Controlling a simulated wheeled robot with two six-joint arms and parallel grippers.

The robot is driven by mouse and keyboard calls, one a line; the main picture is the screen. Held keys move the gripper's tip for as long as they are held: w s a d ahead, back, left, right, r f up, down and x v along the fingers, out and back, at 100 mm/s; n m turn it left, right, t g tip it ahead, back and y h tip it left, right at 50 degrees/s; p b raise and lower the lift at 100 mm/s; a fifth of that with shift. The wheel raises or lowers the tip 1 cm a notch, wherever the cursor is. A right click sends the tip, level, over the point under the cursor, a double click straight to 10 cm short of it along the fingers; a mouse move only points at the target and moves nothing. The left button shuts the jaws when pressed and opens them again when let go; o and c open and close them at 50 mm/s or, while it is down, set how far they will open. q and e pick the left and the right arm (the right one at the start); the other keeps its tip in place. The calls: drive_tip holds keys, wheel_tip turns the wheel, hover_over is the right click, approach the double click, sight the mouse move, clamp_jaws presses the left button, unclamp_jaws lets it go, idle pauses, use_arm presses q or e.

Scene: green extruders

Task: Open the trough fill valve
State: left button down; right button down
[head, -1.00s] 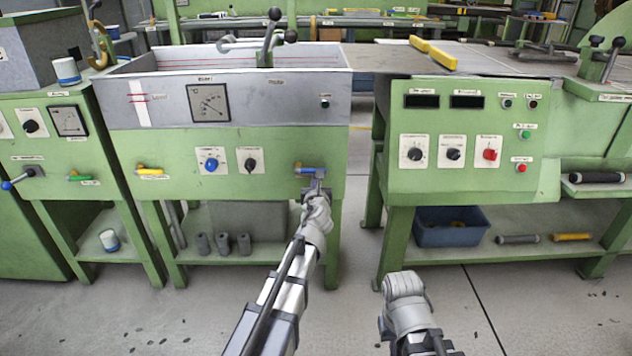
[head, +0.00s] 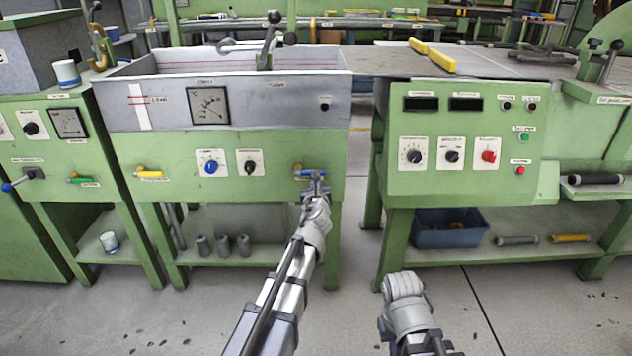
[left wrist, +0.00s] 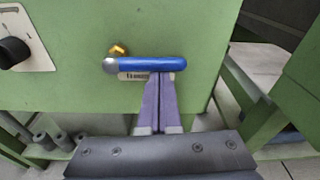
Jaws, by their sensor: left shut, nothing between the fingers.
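A valve with a blue lever handle (head: 313,172) sits at the right end of the green front panel below the grey trough (head: 222,104). In the left wrist view the blue lever (left wrist: 150,64) lies level, pointing right, with a brass stem behind its left part and a partly covered label below. My left gripper (left wrist: 158,80) is shut and empty, its fingertips at the lever's lower edge, right of its middle; I cannot tell if they touch. It also shows in the head view (head: 314,186). My right arm shows at lower centre, but its gripper does not.
A yellow-handled valve (head: 149,174) and two dials, blue (head: 211,163) and black (head: 250,163), share the panel. A green control console (head: 465,140) stands to the right, past a gap. A blue bin (head: 450,228) sits on its lower shelf.

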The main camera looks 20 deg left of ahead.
use_arm(q)
drive_tip(key=shift+r, duration=0.15)
wheel_tip(320, 180, up, 3)
drive_tip(key=n+p, duration=0.1)
drive_tip(key=n, duration=0.2)
drive_tip(key=n+h+p, duration=0.1)
drive_tip(key=n, duration=0.2)
drive_tip(key=shift+a+r+t+p, duration=0.15)
drive_tip(key=shift+t+p, duration=0.15)
drive_tip(key=shift+p, duration=0.1)
drive_tip(key=n, duration=0.1)
drive_tip(key=r+n, duration=0.1)
drive_tip(key=shift+s+a+n+h+p, duration=0.15)
drive_tip(key=shift+a+n+h+p, duration=0.15)
drive_tip(key=shift+s+a+r+n+t, duration=0.1)
drive_tip(key=shift+a+r+n+t, duration=0.15)
drive_tip(key=shift+n, duration=0.35)
drive_tip(key=shift+a+r+n+t, duration=0.2)
drive_tip(key=shift+r+n, duration=0.15)
drive_tip(key=shift+n, duration=0.25)
drive_tip(key=shift+s+a+r+p, duration=0.1)
drive_tip(key=shift+a+r+p, duration=0.2)
drive_tip(key=shift+a+p, duration=0.15)
drive_tip(key=shift+f, duration=0.1)
